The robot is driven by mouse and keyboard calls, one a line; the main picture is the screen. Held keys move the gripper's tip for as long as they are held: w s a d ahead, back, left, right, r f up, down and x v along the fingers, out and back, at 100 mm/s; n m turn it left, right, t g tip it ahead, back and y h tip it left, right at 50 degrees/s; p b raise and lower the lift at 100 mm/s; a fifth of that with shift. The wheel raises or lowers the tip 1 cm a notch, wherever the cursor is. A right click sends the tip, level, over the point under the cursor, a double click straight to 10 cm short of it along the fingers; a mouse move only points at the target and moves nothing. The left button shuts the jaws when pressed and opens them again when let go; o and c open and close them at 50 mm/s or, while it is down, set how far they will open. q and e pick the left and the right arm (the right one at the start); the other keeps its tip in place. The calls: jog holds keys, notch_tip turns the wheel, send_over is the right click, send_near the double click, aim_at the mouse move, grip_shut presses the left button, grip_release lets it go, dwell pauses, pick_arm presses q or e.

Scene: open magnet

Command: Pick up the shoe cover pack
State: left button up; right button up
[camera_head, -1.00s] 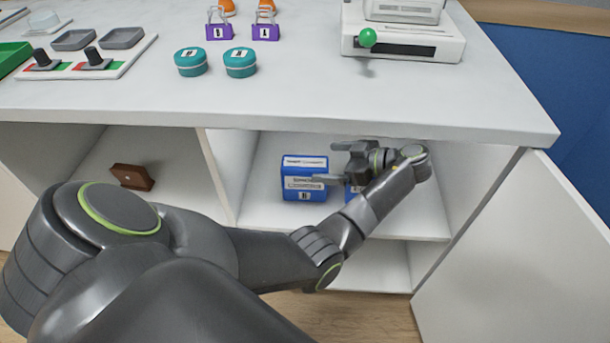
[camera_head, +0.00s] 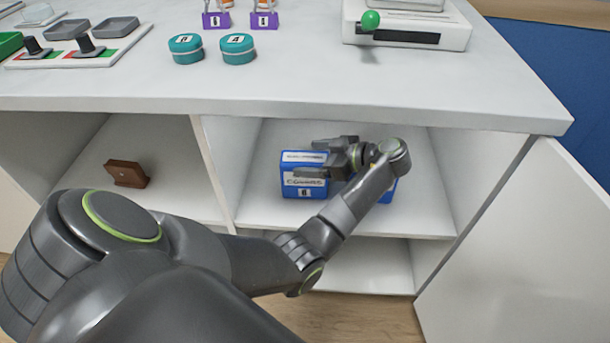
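A blue pack with white labels (camera_head: 289,187) stands on the shelf of the open right-hand compartment; its print is too small to read for sure. A second blue pack (camera_head: 390,191) stands to its right, mostly hidden behind my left arm. My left gripper (camera_head: 304,158) is inside the compartment and points left. Its two fingers are apart, one above the pack's top at the back and one across its front. I cannot tell whether they touch the pack. My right gripper is not in view.
The countertop (camera_head: 330,90) overhangs the compartment, and a divider (camera_head: 215,165) bounds it on the left. An open door (camera_head: 510,250) stands at the right. A brown wooden object (camera_head: 126,173) sits in the left compartment. Teal tins (camera_head: 238,49) and purple padlocks (camera_head: 265,20) are on the counter.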

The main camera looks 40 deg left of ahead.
pick_arm(q)
jog(key=c, duration=1.6)
